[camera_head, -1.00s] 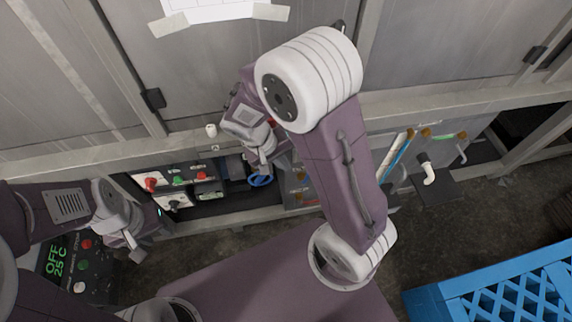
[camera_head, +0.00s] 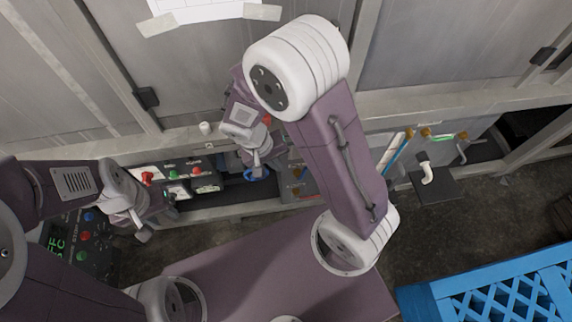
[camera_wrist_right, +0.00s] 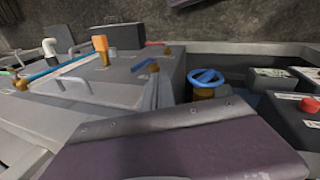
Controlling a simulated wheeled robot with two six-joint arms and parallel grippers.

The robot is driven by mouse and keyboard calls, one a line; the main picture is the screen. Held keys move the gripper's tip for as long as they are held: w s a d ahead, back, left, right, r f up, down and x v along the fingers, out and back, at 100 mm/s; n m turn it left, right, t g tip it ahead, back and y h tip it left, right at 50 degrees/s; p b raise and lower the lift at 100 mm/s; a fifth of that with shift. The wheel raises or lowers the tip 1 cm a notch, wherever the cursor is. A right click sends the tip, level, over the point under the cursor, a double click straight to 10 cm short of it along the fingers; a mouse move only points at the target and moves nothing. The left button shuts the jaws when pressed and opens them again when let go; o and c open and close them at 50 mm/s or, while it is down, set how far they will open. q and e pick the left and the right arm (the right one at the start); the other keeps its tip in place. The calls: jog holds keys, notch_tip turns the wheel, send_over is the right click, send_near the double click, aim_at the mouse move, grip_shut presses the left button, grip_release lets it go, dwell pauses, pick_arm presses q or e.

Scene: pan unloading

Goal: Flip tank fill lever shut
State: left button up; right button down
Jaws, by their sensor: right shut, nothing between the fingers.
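I cannot tell which lever is the tank fill lever. In the right wrist view, an orange upright lever (camera_wrist_right: 100,46) stands on the grey panel top, and a short blue lever (camera_wrist_right: 145,65) lies near the panel edge. A blue handwheel (camera_wrist_right: 207,77) on a brass body is right of them. The handwheel (camera_head: 256,174) is partly hidden under my right gripper in the head view. My right gripper (camera_head: 256,163) is shut and empty, just above the handwheel; whether it touches anything is unclear. My left gripper (camera_head: 147,228) is at the left, near the control boxes; its jaws are not clear.
A control box with red and green buttons (camera_head: 170,174) sits left of the handwheel. A panel with a green display (camera_head: 80,237) is at lower left. A white bent pipe (camera_head: 427,172) and a green lever (camera_head: 441,137) are at right. A blue crate (camera_head: 480,290) lies lower right.

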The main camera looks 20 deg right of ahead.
jog(key=b, duration=0.4)
send_near(302, 175)
jog(key=a+f, duration=0.3)
jog(key=f, duration=0.2)
jog(key=d, duration=0.4)
jog(key=shift+w+f, duration=0.15)
jog(key=shift+w, duration=0.05)
